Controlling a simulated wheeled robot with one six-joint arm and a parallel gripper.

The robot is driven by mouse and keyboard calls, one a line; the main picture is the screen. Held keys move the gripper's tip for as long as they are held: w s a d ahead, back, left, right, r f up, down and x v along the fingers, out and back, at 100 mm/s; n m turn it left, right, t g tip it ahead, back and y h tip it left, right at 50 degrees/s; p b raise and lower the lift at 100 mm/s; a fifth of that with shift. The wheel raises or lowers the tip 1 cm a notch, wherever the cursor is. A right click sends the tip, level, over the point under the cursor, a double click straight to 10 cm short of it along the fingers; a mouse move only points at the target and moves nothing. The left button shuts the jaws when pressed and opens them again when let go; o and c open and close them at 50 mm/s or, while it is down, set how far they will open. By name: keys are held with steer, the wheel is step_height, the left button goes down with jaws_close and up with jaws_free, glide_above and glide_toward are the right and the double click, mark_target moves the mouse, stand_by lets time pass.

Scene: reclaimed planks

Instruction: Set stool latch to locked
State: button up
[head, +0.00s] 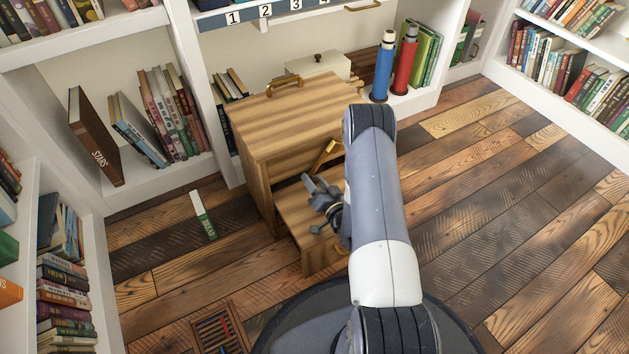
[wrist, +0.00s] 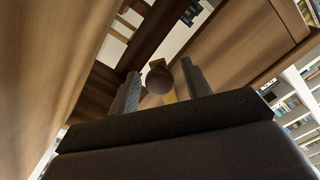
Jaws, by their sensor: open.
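The wooden step stool (head: 290,118) stands against the shelves, with a striped top and a lower step (head: 292,212) in front. A brass latch lever (head: 325,156) slants up from the stool's side near my arm. My gripper (head: 313,188) is over the lower step, just below the lever in the picture. My arm hides the stool's right side.
A green-and-white book (head: 204,215) lies on the floor left of the stool. A floor grate (head: 219,331) is at the bottom. Blue (head: 384,66) and red (head: 405,62) cylinders stand behind, on the right. Bookshelves line the walls. The plank floor on the right is clear.

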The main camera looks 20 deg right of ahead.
steer(key=s+p, duration=0.1)
steer(key=s, duration=0.2)
steer(key=s+d+p, duration=0.1)
steer(key=s, duration=0.3)
steer(key=s+d+p, duration=0.1)
steer(key=s, duration=0.2)
steer(key=shift+s, duration=0.15)
steer(key=shift+c, duration=0.4)
